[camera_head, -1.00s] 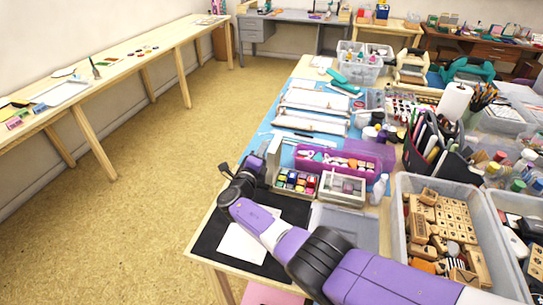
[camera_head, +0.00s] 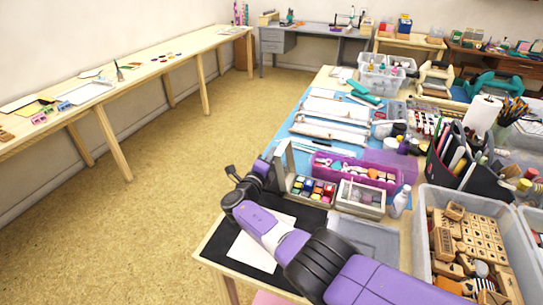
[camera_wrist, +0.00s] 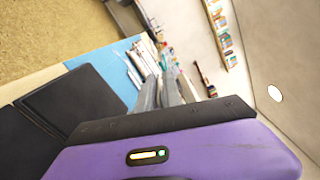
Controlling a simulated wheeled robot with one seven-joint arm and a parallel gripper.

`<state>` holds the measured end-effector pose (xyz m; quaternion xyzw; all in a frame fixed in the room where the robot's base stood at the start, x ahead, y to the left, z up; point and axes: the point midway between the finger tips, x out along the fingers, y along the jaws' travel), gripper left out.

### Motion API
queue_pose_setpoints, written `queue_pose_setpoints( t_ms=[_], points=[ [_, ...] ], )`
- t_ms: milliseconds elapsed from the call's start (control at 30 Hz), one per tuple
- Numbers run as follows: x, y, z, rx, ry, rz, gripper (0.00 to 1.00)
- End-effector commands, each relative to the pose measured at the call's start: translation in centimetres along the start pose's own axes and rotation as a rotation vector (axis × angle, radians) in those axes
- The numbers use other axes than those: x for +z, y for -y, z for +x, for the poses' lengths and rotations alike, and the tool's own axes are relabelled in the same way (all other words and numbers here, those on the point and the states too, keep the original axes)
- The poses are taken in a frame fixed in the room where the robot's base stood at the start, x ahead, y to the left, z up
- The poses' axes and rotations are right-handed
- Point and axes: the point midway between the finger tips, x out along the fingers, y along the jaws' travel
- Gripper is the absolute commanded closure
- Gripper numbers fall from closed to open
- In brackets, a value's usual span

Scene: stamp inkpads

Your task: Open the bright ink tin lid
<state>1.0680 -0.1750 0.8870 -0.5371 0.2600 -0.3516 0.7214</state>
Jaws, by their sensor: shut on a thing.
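The bright ink tin (camera_head: 312,191) sits open near the table's left edge, with several coloured ink pads in it. Its pale lid (camera_head: 284,160) stands about upright along the tin's left side. My gripper (camera_head: 269,165) is at the lid's left side, shut on the lid. The exact contact is hidden in the head view. In the wrist view my fingers (camera_wrist: 166,92) are close together, and the lid cannot be made out clearly.
A clear-topped box (camera_head: 361,198) stands right of the tin, with a purple tray (camera_head: 340,170) behind. A black mat (camera_head: 222,243) with white paper (camera_head: 262,246) lies in front, under my arm. A crate of wooden stamps (camera_head: 423,220) stands at right. Floor is free at left.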

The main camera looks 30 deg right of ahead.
Motion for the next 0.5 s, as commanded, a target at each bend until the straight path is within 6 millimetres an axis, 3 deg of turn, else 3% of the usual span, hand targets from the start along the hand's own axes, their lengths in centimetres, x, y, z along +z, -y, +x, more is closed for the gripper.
queue_pose_setpoints(
  t_ms=[33,100,500],
  points=[
    [-0.86,-0.75,-0.05,0.01,-0.012,-0.005,0.86],
    [-0.85,-0.74,-0.05,0.01,-0.011,-0.005,0.73],
    [-0.47,-0.43,-0.04,0.006,-0.006,-0.003,0.73]
  ],
)
